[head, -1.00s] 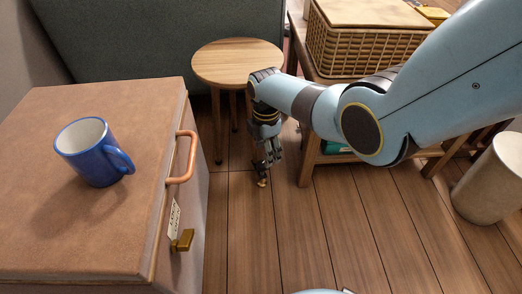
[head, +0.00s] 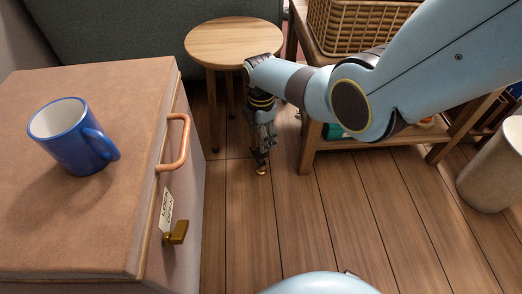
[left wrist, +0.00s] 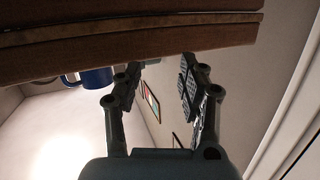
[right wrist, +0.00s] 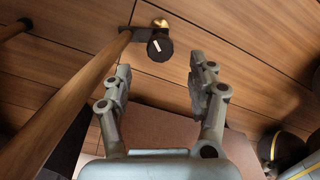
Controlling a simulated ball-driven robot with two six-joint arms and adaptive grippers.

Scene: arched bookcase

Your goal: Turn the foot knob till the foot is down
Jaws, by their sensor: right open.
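The foot knob (right wrist: 160,46) is a black round knob with a white mark, on a bracket by the end of a wooden stool leg (right wrist: 80,88) in the right wrist view. The brass foot (right wrist: 160,23) shows just beyond it; in the head view the foot (head: 261,171) is a small gold spot by the floor. My right gripper (right wrist: 164,80) is open, with the knob ahead of its fingertips and nothing between them. In the head view this gripper (head: 262,152) points down and hides the knob. My left gripper (left wrist: 160,72) is open and empty in the left wrist view.
The round stool (head: 232,42) stands behind my right gripper. A cabinet (head: 90,215) with a blue mug (head: 70,140) and copper handle (head: 176,145) is at left. A shelf table with a wicker basket (head: 352,27) and a bin (head: 492,170) stand right. The floor between is clear.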

